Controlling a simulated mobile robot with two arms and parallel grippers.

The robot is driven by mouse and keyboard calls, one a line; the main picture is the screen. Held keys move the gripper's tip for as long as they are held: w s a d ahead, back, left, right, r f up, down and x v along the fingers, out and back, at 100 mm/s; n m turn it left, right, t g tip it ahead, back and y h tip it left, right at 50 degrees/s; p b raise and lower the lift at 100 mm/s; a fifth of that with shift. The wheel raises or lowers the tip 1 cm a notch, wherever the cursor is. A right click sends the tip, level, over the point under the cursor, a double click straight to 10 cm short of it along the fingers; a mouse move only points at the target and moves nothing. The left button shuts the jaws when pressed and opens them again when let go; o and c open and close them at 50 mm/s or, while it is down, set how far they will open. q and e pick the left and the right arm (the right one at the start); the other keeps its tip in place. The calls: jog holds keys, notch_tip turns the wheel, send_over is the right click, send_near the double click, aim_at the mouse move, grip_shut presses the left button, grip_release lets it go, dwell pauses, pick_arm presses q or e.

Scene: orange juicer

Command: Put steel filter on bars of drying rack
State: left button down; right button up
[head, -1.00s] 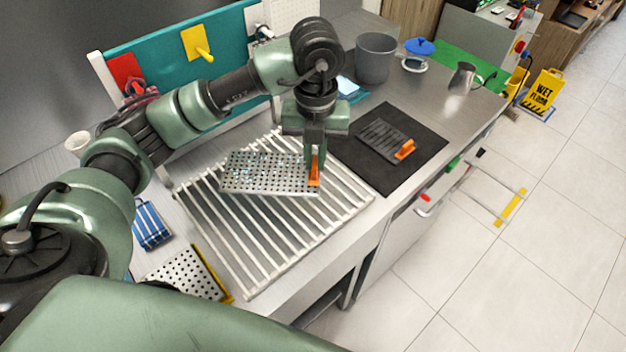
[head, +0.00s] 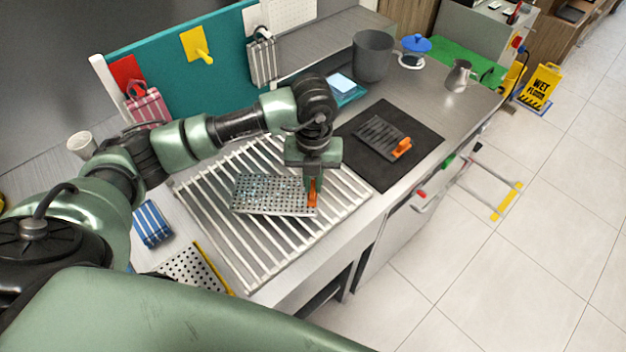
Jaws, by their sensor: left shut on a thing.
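The steel filter (head: 268,194) is a perforated metal plate with an orange tab (head: 313,194) at its right end. My left gripper (head: 313,187) points down and is shut on the filter at this tab. The filter is over the white bars of the drying rack (head: 262,249), near its middle; I cannot tell whether it touches the bars. The fingertips are partly hidden by the gripper body. My right gripper is not in view.
Right of the rack, a black mat (head: 418,138) holds a dark slotted plate (head: 379,138) with an orange tab. A grey bin (head: 372,56) stands behind. The rack's front bars are clear.

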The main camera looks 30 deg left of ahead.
pick_arm(q)
jog(key=c, duration=1.5)
grip_release()
jog(key=shift+r+p, duration=0.2)
jog(key=shift+p, duration=0.1)
jog(key=shift+r+b, duration=0.25)
jog(key=shift+b, duration=0.1)
notch_tip(320, 180, up, 11)
jog(key=b, duration=0.2)
jog(key=shift+r+b, duration=0.15)
jog(key=shift+b, duration=0.2)
